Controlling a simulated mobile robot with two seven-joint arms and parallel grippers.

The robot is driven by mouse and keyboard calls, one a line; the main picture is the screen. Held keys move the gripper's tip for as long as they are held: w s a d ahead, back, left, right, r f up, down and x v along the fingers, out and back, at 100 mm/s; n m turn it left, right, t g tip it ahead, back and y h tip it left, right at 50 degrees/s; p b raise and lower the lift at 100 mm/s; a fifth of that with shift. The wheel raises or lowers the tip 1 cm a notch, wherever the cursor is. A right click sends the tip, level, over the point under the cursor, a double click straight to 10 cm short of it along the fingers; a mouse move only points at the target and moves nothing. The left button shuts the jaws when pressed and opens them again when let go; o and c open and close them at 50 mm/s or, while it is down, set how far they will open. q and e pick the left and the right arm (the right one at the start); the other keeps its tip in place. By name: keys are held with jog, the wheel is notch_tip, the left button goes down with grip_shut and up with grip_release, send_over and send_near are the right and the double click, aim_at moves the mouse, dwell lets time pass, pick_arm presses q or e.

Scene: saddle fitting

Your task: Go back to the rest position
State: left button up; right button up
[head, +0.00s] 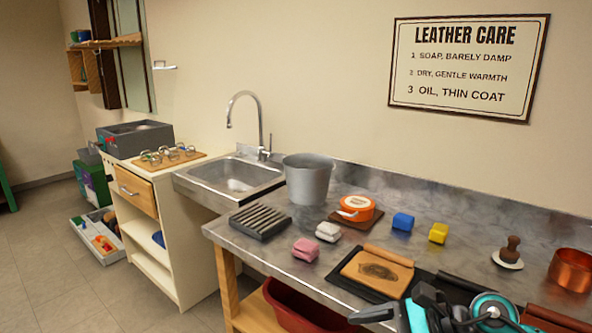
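Dark and teal parts of my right arm, with what looks like its gripper (425,305), show at the bottom right edge, over the front of the metal worktop. They are bunched together and cut by the frame, so I cannot tell whether the fingers are open or shut, or whether they hold anything. My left gripper is not in view. A tan leather piece (377,270) with a dark mark lies on a black mat (340,279) just behind and left of the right arm.
The metal worktop (445,213) carries a grey bucket (308,180), black slatted rack (261,221), orange tin (357,207), pink sponge (305,249), white block (328,231), blue block (402,221), yellow block (438,233), brush (509,250) and copper pot (571,269). A sink (232,180) adjoins at left.

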jog(key=s+a+r+m+t+y, duration=0.15)
jog(key=a+m+t+y, duration=0.3)
jog(key=m, duration=0.65)
jog(key=s+d+f+m+t+h, duration=0.1)
jog(key=d+f+m+t+h, duration=0.4)
jog(key=m, duration=1)
jog(key=s+d+f+m+t+h, duration=0.1)
jog(key=d+f+m+t+h, duration=0.35)
jog(key=m, duration=1.05)
jog(key=s+f+m+g+h, duration=0.5)
jog(key=s+f+m, duration=0.4)
jog(key=f+m, duration=0.2)
jog(key=shift+s+g, duration=0.35)
jog(key=shift+g, duration=0.35)
jog(key=shift+f, duration=0.1)
